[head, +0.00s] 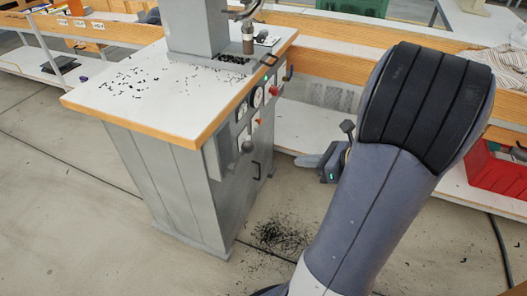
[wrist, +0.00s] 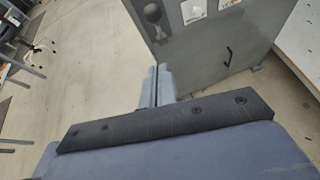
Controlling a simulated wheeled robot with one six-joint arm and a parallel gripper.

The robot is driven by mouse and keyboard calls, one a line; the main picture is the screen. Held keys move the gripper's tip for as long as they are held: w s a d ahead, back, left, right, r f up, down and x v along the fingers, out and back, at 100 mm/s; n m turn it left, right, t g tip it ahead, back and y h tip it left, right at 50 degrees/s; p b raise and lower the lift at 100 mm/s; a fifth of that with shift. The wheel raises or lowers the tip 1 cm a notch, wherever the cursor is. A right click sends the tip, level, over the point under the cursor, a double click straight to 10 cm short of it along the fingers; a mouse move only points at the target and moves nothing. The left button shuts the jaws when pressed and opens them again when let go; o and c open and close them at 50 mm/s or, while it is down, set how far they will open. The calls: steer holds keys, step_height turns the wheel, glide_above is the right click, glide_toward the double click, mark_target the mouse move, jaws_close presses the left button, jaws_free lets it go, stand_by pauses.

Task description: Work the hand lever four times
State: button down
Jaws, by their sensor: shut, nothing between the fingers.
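The eyelet press (head: 165,185) is a grey metal cabinet with a white, wood-edged top and a grey column. A grey ball knob (head: 247,146), which looks like the end of the hand lever, sticks out from its control side. The knob also shows at the top of the wrist view (wrist: 152,13). How the lever is mounted cannot be made out. My gripper (head: 302,161) is right of the cabinet and lower than the knob, apart from both. Its two fingers are together and empty, and in the wrist view (wrist: 157,72) they point toward the cabinet below the knob.
The control side carries gauges, a red button (head: 274,91) and a black pull handle (head: 256,170). Black bits lie on the press top and floor. A bench with a red crate (head: 495,172) stands behind my arm. Open floor lies in front of the cabinet.

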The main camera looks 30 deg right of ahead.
steer(key=w+r+b+x, duration=0.1)
steer(key=r+b+x, duration=0.1)
steer(key=x, duration=1)
steer(key=shift+w+a+b, duration=0.25)
steer(key=shift+a+b, duration=0.05)
steer(key=shift+a, duration=0.1)
steer(key=shift+r, duration=0.2)
